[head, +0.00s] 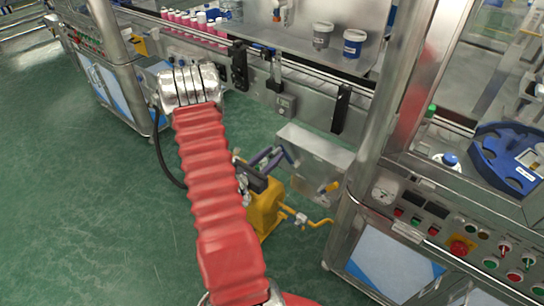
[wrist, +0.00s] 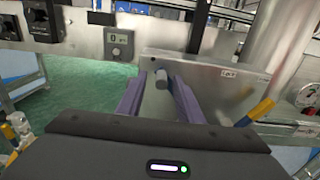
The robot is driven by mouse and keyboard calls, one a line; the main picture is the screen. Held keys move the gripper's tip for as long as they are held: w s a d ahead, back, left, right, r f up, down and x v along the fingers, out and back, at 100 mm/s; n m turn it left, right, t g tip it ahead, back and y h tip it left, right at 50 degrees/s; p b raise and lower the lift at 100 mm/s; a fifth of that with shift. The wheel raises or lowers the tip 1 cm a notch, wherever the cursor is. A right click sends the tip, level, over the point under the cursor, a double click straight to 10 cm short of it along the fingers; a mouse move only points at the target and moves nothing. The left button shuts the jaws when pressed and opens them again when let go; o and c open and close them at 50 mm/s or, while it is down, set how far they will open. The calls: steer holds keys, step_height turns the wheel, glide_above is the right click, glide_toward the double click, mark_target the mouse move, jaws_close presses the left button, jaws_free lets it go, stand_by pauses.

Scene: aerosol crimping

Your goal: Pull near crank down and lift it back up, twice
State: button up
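My gripper (head: 274,155) reaches to the front of a metal box (head: 318,152) low on the machine. In the wrist view its two purple fingers (wrist: 160,80) stand apart. A short grey round stub (wrist: 161,77) shows between the fingertips, with gaps on both sides; nothing is clamped. I cannot tell for certain which part is the near crank. My dark gripper body hides the area below.
A metal post (head: 352,212) and a control panel (head: 465,247) are to the right. A small display unit (wrist: 119,43) is above left. The green floor (head: 75,210) at left is clear.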

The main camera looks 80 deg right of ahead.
steer(key=shift+s+d, duration=0.1)
steer(key=shift+d, duration=0.2)
steer(key=shift+c, duration=0.2)
jaws_close()
steer(key=shift+r, duration=0.1)
